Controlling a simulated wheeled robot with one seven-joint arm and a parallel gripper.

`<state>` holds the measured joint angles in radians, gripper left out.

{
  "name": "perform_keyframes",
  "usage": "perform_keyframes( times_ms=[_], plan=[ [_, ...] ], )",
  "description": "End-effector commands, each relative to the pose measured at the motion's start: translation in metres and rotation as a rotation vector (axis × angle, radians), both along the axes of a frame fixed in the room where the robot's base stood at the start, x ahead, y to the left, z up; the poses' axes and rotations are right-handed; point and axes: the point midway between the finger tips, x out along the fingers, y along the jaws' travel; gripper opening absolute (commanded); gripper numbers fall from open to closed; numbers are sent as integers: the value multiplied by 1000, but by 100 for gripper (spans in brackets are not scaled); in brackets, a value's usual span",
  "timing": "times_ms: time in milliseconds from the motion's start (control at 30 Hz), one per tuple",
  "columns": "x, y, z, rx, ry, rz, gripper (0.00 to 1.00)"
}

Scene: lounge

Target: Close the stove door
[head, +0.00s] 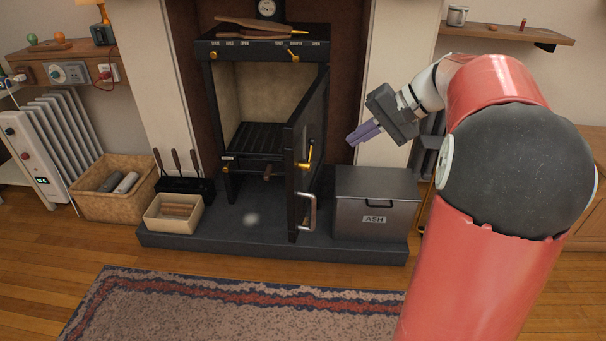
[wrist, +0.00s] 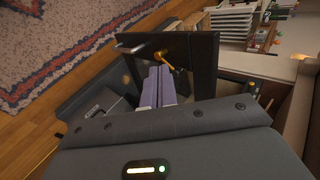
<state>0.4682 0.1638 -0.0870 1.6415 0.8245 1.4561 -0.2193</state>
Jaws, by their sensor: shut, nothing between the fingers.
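The black stove (head: 265,110) stands on the hearth with its firebox showing, a dark grate inside. Its door (head: 298,190) stands open, swung out toward me from the right side. The door carries a brass latch handle (head: 308,156) and a lower metal handle (head: 311,212). My gripper (head: 352,140) is shut and empty, its purple fingers pointing left toward the door from the right, with a visible gap in the head view. In the wrist view the door (wrist: 200,62) lies just beyond my fingertips (wrist: 160,70), and the brass handle (wrist: 172,62) shows close by them.
A grey ash box (head: 375,205) stands on the hearth (head: 250,240) right of the door, below my gripper. A kindling box (head: 172,216), fire tools (head: 183,178) and a log basket (head: 115,200) are at the left. A patterned rug (head: 240,310) lies in front.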

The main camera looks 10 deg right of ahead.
Motion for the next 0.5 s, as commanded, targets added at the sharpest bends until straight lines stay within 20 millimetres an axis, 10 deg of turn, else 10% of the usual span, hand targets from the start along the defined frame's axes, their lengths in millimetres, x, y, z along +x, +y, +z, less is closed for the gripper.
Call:
perform_keyframes(
  times_ms=[500],
  plan=[
    [30, 44, -50, 20, -3, 0, 0]
  ],
)
